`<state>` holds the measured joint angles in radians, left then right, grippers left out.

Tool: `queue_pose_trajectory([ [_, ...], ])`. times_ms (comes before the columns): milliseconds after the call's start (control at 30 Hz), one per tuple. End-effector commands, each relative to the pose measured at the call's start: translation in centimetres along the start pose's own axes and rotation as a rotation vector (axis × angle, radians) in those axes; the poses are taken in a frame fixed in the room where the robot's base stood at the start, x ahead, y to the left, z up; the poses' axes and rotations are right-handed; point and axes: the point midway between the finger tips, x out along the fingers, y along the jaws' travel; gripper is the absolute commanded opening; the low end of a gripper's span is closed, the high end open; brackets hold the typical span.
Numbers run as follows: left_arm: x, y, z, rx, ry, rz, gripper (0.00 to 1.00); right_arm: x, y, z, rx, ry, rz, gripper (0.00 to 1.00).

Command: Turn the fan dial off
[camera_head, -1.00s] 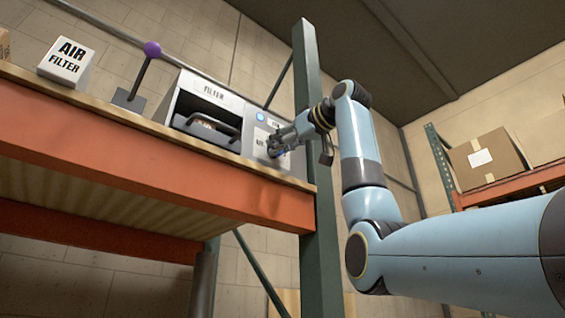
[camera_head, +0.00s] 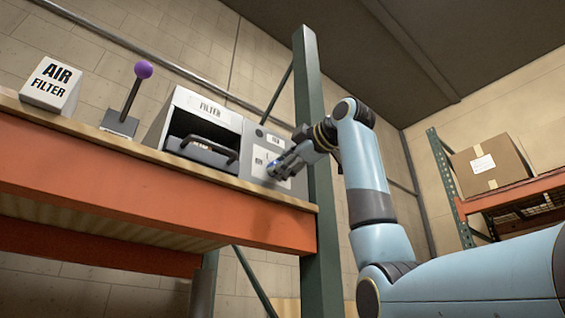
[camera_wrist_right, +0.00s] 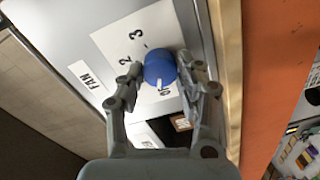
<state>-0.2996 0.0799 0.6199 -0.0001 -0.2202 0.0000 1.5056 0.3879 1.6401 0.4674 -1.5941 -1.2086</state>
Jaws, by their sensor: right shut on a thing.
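The blue fan dial (camera_wrist_right: 160,67) is on the grey panel's white label, with "FAN", "2" and "3" printed around it. A white mark on its lower side faces lettering that reads "OF", the rest hidden by the finger. My right gripper (camera_wrist_right: 166,76) is shut on the dial, one finger on each side. In the head view, my right gripper (camera_head: 277,168) reaches the front of the fan panel (camera_head: 258,155) from the right. My left gripper is not in view.
The filter box (camera_head: 212,108), with a dark handled drawer (camera_head: 203,150), stands left of the panel. A purple-knobbed lever (camera_head: 143,69) and an air filter box (camera_head: 51,86) stand further left on the orange shelf (camera_head: 150,190). A green post (camera_head: 318,200) rises beside the panel.

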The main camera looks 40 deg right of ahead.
Motion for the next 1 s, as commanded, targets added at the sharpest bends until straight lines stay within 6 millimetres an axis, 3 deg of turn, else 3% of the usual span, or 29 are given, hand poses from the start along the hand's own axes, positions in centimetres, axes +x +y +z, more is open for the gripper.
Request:
queue_pose_trajectory([
  [400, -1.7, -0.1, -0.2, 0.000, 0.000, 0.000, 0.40, 0.0, 0.0, 0.0, -0.211, -0.006, 0.000, 0.03],
  [1000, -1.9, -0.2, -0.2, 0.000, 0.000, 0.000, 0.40, 0.1, -0.1, 0.0, -0.248, -0.007, -0.002, 0.03],
])
